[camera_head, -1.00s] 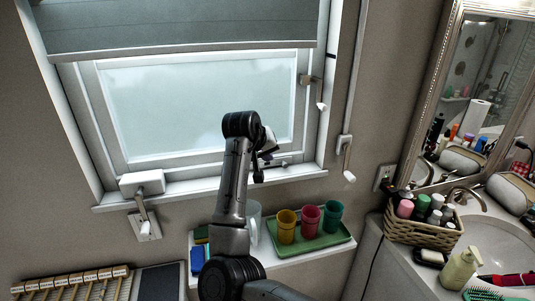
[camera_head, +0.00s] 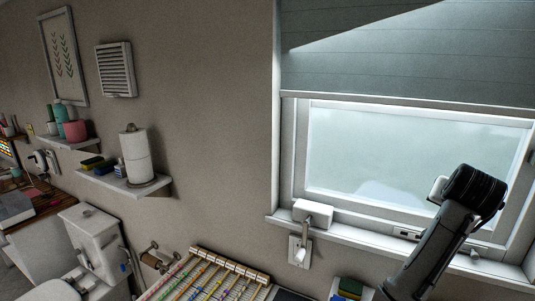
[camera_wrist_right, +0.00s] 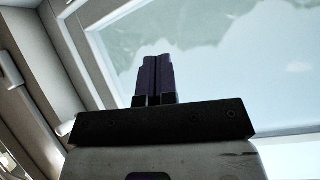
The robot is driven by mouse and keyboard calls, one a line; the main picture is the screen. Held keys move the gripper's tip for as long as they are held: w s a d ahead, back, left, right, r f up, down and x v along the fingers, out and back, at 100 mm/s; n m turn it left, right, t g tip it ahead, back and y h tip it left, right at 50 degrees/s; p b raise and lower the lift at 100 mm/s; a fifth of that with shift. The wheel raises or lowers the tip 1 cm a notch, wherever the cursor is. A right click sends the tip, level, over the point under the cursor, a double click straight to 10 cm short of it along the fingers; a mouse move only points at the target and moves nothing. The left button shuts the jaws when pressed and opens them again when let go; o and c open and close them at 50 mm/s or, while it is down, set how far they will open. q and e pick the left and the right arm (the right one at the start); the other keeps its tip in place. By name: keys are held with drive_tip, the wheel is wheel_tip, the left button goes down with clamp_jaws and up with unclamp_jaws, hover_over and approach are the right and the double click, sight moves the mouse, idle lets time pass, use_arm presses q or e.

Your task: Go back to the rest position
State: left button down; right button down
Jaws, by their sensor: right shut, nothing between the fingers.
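My right gripper (camera_wrist_right: 156,62) shows in the right wrist view with its two dark fingers pressed together and nothing between them. Behind it are the window's frosted pane and white frame. In the head view my right arm rises from the bottom right in front of the window (camera_head: 395,150). A small pale part shows beside the arm's top, but the fingers are hidden there. My left gripper is in neither view.
A white window crank box (camera_head: 313,212) sits on the sill. Left are a wall shelf (camera_head: 120,187) with a paper roll (camera_head: 137,157), a toilet (camera_head: 88,232), and a slatted rack (camera_head: 215,277) at the bottom. The wall between shelf and window is bare.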

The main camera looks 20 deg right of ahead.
drive_tip(key=s+a+r+n+t, duration=0.1)
drive_tip(key=a+r+n+t, duration=0.3)
drive_tip(key=a+t, duration=0.55)
drive_tip(key=s+a+f+n+g+y, duration=0.35)
drive_tip(key=a+f+n+y, duration=0.3)
drive_tip(key=a+f, duration=1.15)
drive_tip(key=s+a+f+n+g+y, duration=0.1)
drive_tip(key=s+a+f+n+g, duration=0.15)
drive_tip(key=s+f, duration=0.65)
drive_tip(key=s+a+f+n+g+y, duration=0.1)
drive_tip(key=s+a+f+g, duration=0.3)
drive_tip(key=f, duration=0.9)
drive_tip(key=s+f+g, duration=0.1)
drive_tip(key=s+f, duration=0.4)
drive_tip(key=s, duration=0.2)
drive_tip(key=s+d+f+g, duration=0.1)
drive_tip(key=s+f+g, duration=0.1)
drive_tip(key=s+f, duration=0.3)
drive_tip(key=s, duration=0.3)
drive_tip(key=shift+s+d, duration=0.25)
drive_tip(key=shift+g, duration=0.25)
